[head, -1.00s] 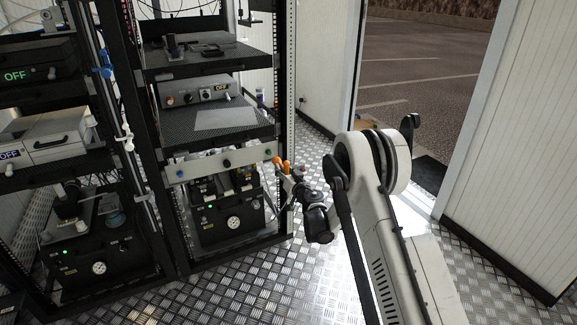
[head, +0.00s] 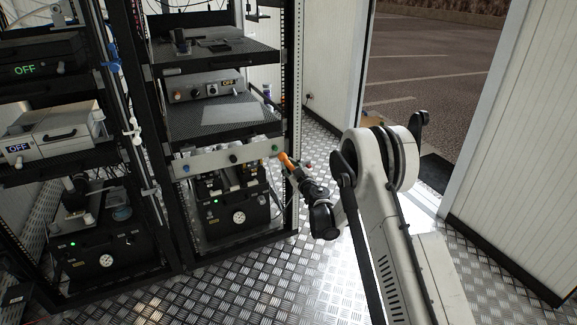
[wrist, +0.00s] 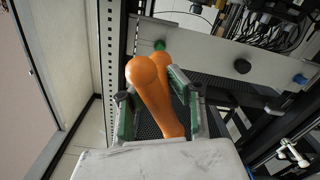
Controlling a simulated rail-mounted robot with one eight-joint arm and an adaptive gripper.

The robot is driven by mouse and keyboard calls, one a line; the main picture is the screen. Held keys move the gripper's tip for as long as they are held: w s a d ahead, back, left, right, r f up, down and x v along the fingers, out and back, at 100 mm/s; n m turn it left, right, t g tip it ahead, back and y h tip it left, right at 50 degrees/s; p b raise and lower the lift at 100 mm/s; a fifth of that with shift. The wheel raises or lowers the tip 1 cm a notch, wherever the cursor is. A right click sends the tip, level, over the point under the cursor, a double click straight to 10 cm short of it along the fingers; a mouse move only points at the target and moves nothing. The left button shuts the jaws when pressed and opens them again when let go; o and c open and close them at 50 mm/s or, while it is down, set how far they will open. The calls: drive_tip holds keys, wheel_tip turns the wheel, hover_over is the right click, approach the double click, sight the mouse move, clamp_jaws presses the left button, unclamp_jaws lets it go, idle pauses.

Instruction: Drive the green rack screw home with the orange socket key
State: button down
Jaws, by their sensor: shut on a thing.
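The orange socket key (head: 286,160) is held in my gripper (head: 294,171), just right of the rack's pale front panel (head: 215,161). The green rack screw (head: 276,148) sits at the panel's right end, close to the key's tip in the head view. In the wrist view, my gripper (wrist: 158,108) has its green-edged fingers on either side of the orange key (wrist: 158,105). The green screw (wrist: 159,45) shows just beyond the key's rounded far parts. I cannot tell whether key and screw touch.
A black screw (head: 233,158) and a blue screw (head: 186,168) sit farther left on the panel. The rack's black right post (head: 293,120) stands beside the key. A black unit with a gauge (head: 238,216) is below. The metal floor on the right is clear.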

sight(281, 155)
drive_tip(key=n, duration=0.5)
drive_tip(key=shift+n, duration=0.3)
drive_tip(key=shift+w+a+n, duration=0.1)
drive_tip(key=shift+w+n, duration=0.15)
drive_tip(key=shift+n, duration=0.05)
drive_tip(key=shift+x, duration=2.1)
drive_tip(key=shift+x, duration=1.4)
drive_tip(key=m, duration=0.5)
drive_tip(key=shift+m, duration=0.8)
drive_tip(key=shift+m, duration=2.3)
